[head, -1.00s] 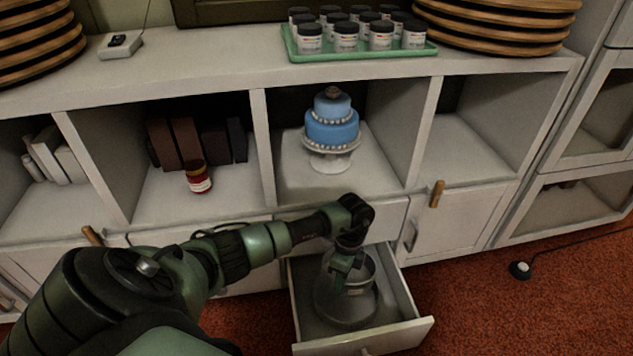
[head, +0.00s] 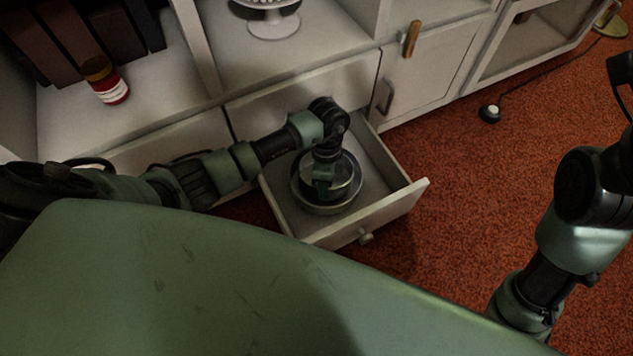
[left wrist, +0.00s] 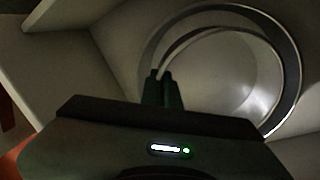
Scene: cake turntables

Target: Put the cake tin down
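The cake tin (head: 347,180) is a round, shiny metal tin inside the open drawer (head: 398,203). A wider round metal rim (head: 328,209) shows around and below it. My left gripper (head: 322,190) points down into the drawer at the tin's near left side. In the left wrist view its two fingers (left wrist: 164,78) are close together at the edge of the tin (left wrist: 235,75) and look shut on its wall. Whether the tin touches what is under it cannot be told. Part of my right arm shows at the right; its gripper is not in view.
The white cabinet has a red jar (head: 108,82) and dark books (head: 72,30) in one cubby and a white cake stand (head: 272,22) in another. A closed cabinet door (head: 425,75) is right of the drawer. Red carpet (head: 450,190) lies open to the right.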

